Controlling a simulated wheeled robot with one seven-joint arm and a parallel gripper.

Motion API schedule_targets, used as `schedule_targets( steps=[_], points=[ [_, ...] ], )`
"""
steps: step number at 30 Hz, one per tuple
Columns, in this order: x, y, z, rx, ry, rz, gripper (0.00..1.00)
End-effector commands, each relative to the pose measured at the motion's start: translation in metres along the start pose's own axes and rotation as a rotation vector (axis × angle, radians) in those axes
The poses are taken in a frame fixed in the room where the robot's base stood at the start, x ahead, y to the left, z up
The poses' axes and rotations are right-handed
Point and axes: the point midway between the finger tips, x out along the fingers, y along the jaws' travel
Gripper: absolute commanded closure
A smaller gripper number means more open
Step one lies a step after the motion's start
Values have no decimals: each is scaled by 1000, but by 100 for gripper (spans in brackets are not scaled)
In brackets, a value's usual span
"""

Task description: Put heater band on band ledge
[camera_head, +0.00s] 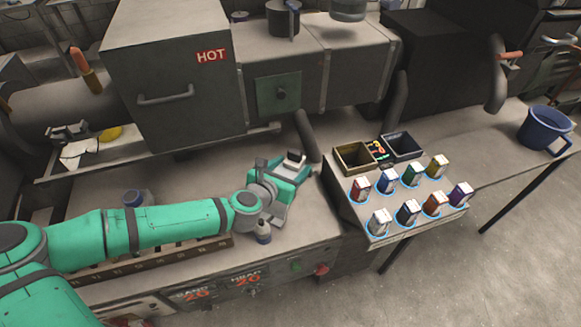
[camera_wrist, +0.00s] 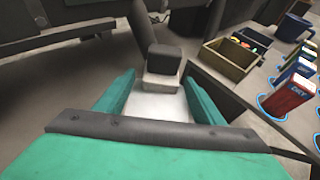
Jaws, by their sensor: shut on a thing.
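My gripper (camera_head: 293,170) is over the bench top, left of the sloped sample rack. In the wrist view its two teal fingers (camera_wrist: 161,100) are shut on a pale block with a dark end (camera_wrist: 163,62). The same piece shows small and light in the head view (camera_head: 294,159). I cannot tell for sure whether this piece is the heater band; no ring shape shows. I cannot pick out the band ledge with certainty. My gripper's body hides the near part of the held piece.
A dark oven marked HOT (camera_head: 168,75) and its ductwork stand behind. A sloped rack (camera_head: 385,232) with several small cartons and two open bins (camera_head: 354,158) is at right. A blue mug (camera_head: 543,130) stands farther right. A bent pipe (camera_head: 308,135) rises close behind my gripper.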

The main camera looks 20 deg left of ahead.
Motion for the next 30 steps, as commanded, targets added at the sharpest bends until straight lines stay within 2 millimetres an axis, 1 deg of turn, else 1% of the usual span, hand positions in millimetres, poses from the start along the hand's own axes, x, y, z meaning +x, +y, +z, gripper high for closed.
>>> schedule_targets(
  steps=[12,13,14,15,26,29,30],
  points=[
    [1,2,-4,0,-3,3,87],
    [2,2,-6,-1,0,3,35],
    [1,2,-5,-1,0,3,28],
    [1,2,-5,-1,0,3,19],
    [0,2,-2,1,-1,3,19],
    [-9,3,-3,0,0,5,19],
    [-15,3,-3,0,0,5,19]
  ],
)
